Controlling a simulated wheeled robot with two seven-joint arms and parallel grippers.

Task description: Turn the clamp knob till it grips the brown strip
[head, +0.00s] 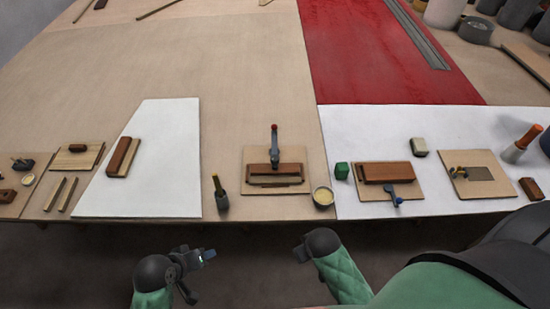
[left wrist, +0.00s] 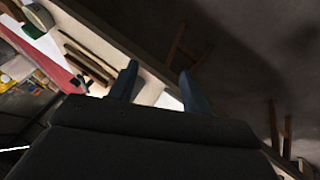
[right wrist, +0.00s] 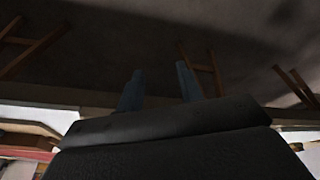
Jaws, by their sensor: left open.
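A board (head: 250,158) near the bench's front edge, at the middle, carries a brown wooden block with a brown strip (head: 275,182) along its front. A grey-blue clamp (head: 274,145) with a red end stands upright behind it. I cannot tell whether either clamp touches the wood. My left gripper (head: 209,255) is open and empty in front of the bench; its fingers are apart in the left wrist view (left wrist: 158,82). My right gripper (head: 301,252) is also in front, its fingers apart in the right wrist view (right wrist: 160,86).
Another board (head: 505,186) lies farther right. A red panel (head: 385,55) covers the back right. The white sheet (head: 150,180) at left has clear room.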

